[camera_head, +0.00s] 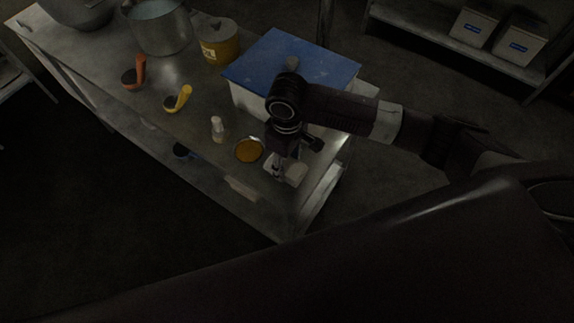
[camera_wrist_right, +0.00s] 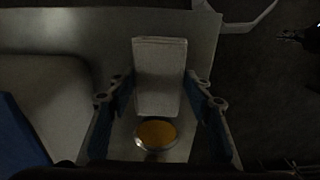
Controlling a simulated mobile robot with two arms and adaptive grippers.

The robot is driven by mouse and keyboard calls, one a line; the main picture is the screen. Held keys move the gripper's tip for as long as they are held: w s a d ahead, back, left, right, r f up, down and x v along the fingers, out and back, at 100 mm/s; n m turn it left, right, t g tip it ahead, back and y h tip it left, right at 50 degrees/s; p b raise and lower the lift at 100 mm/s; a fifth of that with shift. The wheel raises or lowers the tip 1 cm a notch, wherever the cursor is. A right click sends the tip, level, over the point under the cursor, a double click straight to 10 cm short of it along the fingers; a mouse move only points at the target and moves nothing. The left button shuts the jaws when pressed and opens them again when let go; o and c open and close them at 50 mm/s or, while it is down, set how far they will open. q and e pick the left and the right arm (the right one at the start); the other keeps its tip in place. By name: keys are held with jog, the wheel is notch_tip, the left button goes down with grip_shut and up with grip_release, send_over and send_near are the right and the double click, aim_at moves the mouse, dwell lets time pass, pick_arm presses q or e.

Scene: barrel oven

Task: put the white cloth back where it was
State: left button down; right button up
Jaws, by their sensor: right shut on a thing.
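The white cloth (camera_head: 297,174) is a small pale folded block near the right front corner of the metal table (camera_head: 200,95). My right gripper (camera_head: 280,172) reaches down to it from above. In the right wrist view the cloth (camera_wrist_right: 160,72) lies upright in the picture between the two fingers of my right gripper (camera_wrist_right: 160,100), which is shut on it. I cannot tell whether the cloth touches the tabletop. My left gripper is in neither view.
A round dish with orange-yellow contents (camera_head: 248,151) is close beside the cloth. A white bottle (camera_head: 217,127), yellow ladle (camera_head: 179,99), orange ladle (camera_head: 134,75), yellow tub (camera_head: 218,44) and pot (camera_head: 160,28) stand farther left. A blue-lidded white box (camera_head: 285,60) is behind my gripper.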

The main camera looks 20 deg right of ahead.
aim_at(287, 166)
jog(key=shift+f, duration=1.2)
jog(key=o, duration=1.1)
jog(key=shift+f, duration=0.15)
notch_tip(287, 166, up, 12)
jog(key=b, duration=0.1)
jog(key=shift+r+b, duration=0.2)
jog(key=shift+b, duration=0.15)
jog(key=shift+a+f, duration=0.1)
